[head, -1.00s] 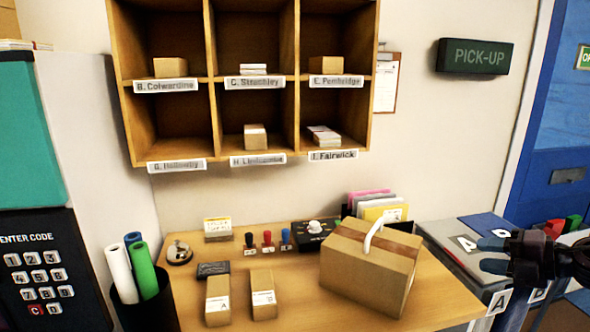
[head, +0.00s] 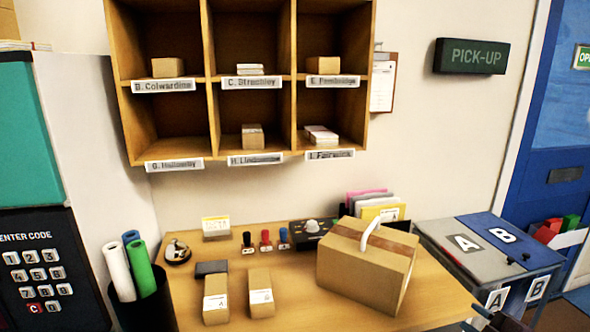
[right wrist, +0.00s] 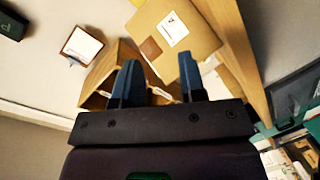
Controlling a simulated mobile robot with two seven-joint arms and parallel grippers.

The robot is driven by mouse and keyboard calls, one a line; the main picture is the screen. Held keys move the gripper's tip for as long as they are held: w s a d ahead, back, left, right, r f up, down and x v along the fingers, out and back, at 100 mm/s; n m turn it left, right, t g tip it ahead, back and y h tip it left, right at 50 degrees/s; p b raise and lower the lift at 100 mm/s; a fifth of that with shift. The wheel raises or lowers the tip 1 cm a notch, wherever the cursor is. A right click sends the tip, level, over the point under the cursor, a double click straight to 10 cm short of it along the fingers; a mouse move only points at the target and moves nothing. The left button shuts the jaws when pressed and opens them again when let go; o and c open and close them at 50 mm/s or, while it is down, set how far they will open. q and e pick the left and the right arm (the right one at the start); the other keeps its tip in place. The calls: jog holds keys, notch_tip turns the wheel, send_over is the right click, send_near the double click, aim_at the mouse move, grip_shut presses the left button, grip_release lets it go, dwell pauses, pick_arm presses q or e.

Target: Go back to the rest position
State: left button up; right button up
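My right gripper (right wrist: 158,65) is open in the right wrist view, its two blue-grey fingers apart with nothing held between them. In the head view only a dark part of my right gripper (head: 492,318) shows at the bottom edge, low in front of the grey and blue bins. My left gripper is in neither view.
A handled carton (head: 366,268) and two small boxes (head: 216,300) stand on the wooden table (head: 290,316). A pigeonhole shelf (head: 205,90) hangs above. Bins A and B (head: 480,243) stand right of the table. A keypad cabinet (head: 35,260) is at left.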

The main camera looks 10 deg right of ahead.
jog(key=s+a+f+m+g+h, duration=0.2)
jog(key=s+a+f+m+g, duration=0.2)
jog(key=s+a+f+m, duration=0.8)
jog(key=s+a+f, duration=0.4)
jog(key=s+f, duration=0.1)
jog(key=f, duration=0.1)
jog(key=shift+s+a+f, duration=0.15)
jog(key=shift+s+f, duration=0.1)
jog(key=shift+f, duration=0.15)
